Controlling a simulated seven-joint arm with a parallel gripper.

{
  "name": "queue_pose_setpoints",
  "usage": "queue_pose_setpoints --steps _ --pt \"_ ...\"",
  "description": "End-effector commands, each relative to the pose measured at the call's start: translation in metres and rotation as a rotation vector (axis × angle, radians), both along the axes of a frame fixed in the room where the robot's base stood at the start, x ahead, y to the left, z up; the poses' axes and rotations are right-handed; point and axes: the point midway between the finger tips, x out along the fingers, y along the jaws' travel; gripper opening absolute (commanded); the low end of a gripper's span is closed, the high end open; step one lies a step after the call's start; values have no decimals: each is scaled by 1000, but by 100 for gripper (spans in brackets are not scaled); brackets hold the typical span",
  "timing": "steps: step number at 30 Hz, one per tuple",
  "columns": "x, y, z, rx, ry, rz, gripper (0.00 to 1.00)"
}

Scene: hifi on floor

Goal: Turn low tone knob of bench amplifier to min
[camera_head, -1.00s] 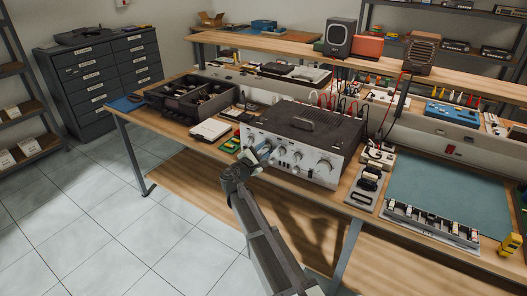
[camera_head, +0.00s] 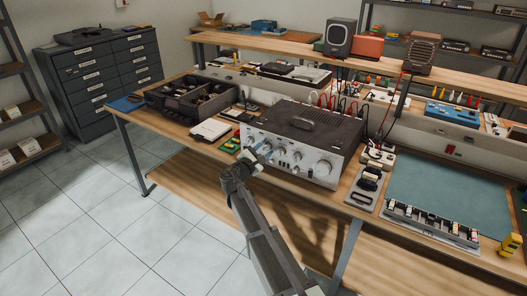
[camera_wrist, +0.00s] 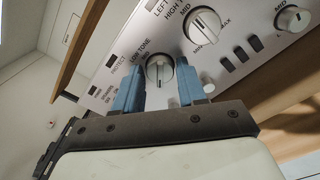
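The bench amplifier (camera_head: 302,140) stands on the workbench, its silver front facing me. In the wrist view its low tone knob (camera_wrist: 160,71) is a round silver knob at the left end of the panel, next to the printed LOW TONE label. A dark line on its face runs nearly vertically in that picture. In the head view my gripper (camera_head: 255,160) reaches the panel's left part and hides this knob.
Other knobs sit close by on the panel: a high tone knob (camera_wrist: 202,25) and a mid knob (camera_wrist: 292,19). Small dark buttons (camera_wrist: 240,57) lie below them. A green board (camera_head: 231,144) and a pale notebook (camera_head: 210,130) lie left of the amplifier. The floor in front is clear.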

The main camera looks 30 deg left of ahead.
Motion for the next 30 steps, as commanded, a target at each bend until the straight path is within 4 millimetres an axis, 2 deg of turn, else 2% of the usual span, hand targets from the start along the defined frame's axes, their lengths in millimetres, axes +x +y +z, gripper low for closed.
queue_pose_setpoints --steps 1,5,13,17,20,30 --pt "0 0 0 0 0 0 46" --pt "0 0 0 0 0 0 58" --pt "-1 0 0 1 0 0 59" --pt "-9 0 0 1 0 1 59" --pt "-23 -1 0 0 -1 1 59" --pt "-89 -2 0 0 0 3 59"
